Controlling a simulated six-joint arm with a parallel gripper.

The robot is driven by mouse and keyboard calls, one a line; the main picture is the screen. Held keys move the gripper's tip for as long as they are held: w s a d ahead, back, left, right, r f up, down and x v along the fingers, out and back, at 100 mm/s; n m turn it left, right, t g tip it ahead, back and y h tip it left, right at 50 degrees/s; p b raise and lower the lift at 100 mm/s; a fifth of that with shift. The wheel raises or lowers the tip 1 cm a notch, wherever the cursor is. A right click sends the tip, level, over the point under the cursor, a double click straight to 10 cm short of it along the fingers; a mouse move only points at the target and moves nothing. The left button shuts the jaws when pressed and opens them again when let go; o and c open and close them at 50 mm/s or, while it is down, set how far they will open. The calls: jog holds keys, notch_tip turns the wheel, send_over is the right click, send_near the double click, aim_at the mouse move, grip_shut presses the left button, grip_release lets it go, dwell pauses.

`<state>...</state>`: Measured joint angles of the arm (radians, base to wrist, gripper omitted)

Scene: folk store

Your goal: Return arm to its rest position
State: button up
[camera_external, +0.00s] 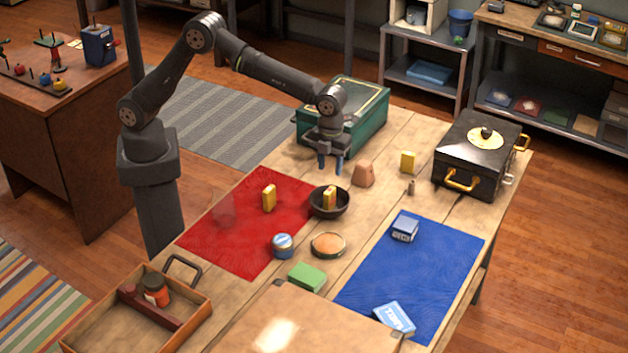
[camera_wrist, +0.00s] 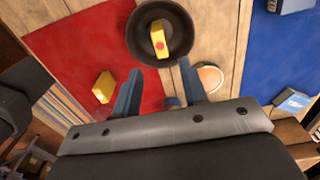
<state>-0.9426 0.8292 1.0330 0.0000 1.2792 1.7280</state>
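My gripper (camera_external: 330,166) hangs above the table, just behind a dark bowl (camera_external: 343,208). In the wrist view my gripper (camera_wrist: 160,88) shows two blue fingers spread apart with nothing between them. The bowl (camera_wrist: 145,57) lies just beyond the fingertips in that view. A yellow block (camera_external: 329,197) stands in the bowl; it also shows in the wrist view (camera_wrist: 159,40) with a red dot on it. My arm is bent and reaches out over the table from its post at the left.
A second yellow block (camera_external: 269,198) stands on the red mat (camera_external: 225,250). A green case (camera_external: 365,125) sits close behind my gripper. A black box (camera_external: 478,160) stands at the right. A blue mat (camera_external: 440,260) and a wooden tray (camera_external: 85,325) lie nearer the front.

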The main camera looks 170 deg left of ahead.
aim_at(330, 190)
jog(key=shift+f, duration=0.1)
notch_tip(330, 190, down, 12)
jog(key=shift+f, duration=0.1)
jog(key=shift+r, duration=2.1)
